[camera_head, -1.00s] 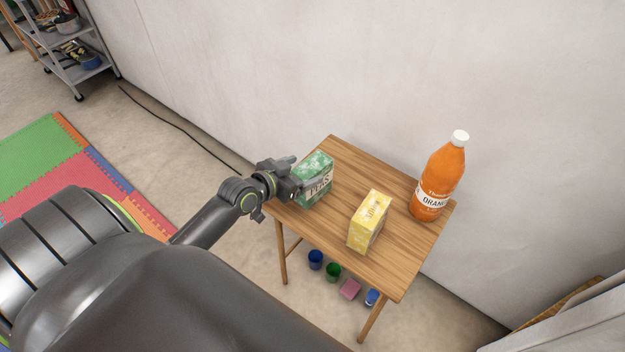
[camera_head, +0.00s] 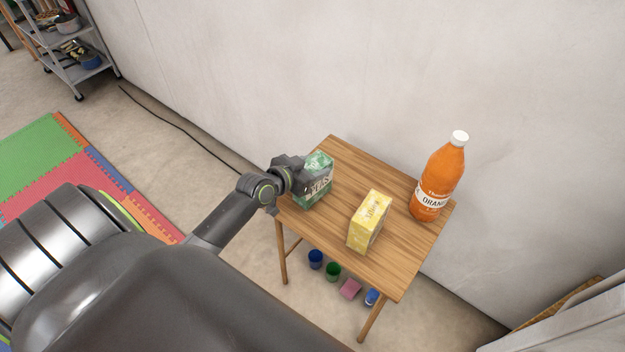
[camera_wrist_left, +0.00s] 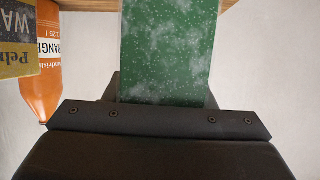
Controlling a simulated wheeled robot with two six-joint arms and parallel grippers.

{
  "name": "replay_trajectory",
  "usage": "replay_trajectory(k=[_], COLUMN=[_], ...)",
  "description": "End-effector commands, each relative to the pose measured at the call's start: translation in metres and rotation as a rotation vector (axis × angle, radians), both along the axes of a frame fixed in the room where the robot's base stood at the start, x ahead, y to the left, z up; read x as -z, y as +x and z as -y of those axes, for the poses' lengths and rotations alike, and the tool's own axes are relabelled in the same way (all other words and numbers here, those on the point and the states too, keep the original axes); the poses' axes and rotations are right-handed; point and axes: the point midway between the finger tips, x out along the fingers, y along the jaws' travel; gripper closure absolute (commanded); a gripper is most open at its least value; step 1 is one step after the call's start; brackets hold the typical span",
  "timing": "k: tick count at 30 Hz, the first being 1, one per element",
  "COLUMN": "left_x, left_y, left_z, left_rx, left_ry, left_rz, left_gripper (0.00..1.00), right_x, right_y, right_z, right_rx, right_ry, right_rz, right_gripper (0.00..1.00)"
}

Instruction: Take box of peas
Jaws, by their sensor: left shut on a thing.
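The green box of peas (camera_head: 316,180) stands upright at the left end of the small wooden table (camera_head: 400,270). My left gripper (camera_head: 306,180) is shut on the box of peas, coming from its left side and covering part of its label. In the left wrist view the green box (camera_wrist_left: 168,50) fills the space between the jaws, whose tips are hidden. My right gripper is in neither view.
A yellow box (camera_head: 370,222) stands mid-table, right of the peas. An orange juice bottle (camera_head: 438,180) stands at the table's right end. A white wall (camera_head: 350,60) rises behind. Blue (camera_head: 315,259) and green (camera_head: 333,271) cups lie below the table.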

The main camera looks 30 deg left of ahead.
Motion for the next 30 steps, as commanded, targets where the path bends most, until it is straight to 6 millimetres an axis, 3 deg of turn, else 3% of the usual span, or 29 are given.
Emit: replay_trajectory(k=[1, 6, 14, 30], left_x=[0.0, -0.001, -0.005, -0.095], left_y=[0.0, 0.0, 0.0, 0.0], left_z=[0.0, 0.0, 0.0, 0.0], left_rx=[0.0, 0.001, 0.002, 0.002], left_ry=[0.001, 0.001, 0.003, 0.004], left_rz=[-0.001, 0.002, 0.004, 0.005], left_gripper=[0.81, 1.0, 1.0, 1.0], right_x=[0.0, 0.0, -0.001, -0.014], right_y=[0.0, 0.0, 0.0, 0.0], right_z=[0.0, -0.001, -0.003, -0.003], right_rx=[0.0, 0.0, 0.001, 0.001], right_ry=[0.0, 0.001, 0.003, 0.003], right_rz=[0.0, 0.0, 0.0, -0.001], right_gripper=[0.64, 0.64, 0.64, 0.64])
